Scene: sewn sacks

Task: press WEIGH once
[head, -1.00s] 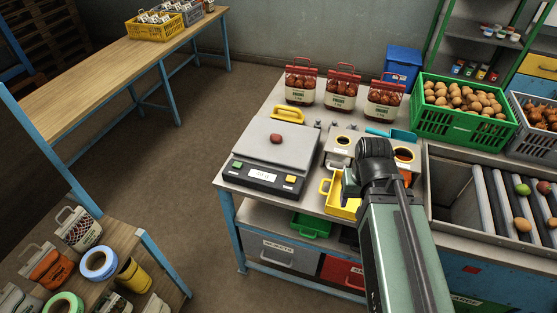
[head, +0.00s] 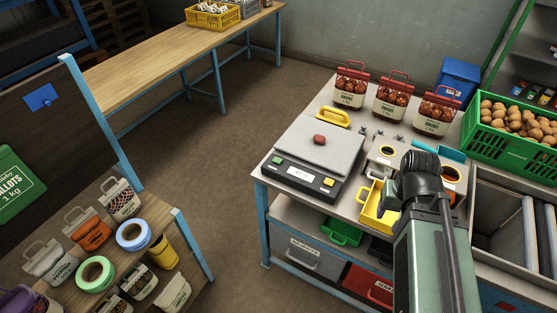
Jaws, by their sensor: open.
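A scale (head: 318,155) with a grey plate stands at the left of the metal table. Its black front panel has a small lit display (head: 300,173), a green button (head: 281,161) at its left and a yellow button (head: 329,182) at its right. Their lettering is too small to read, so I cannot tell which is WEIGH. A small reddish-brown item (head: 320,139) lies on the plate. My arm reaches over the table to the right of the scale, apart from it. My gripper's jaws are hidden by my dark wrist.
A grey box (head: 390,148) with round openings and a yellow container (head: 373,212) sit between scale and arm. Filled red-topped bags (head: 390,100) stand behind, with a green crate (head: 504,145) of brown produce to the right. Open floor (head: 215,170) lies left of the table.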

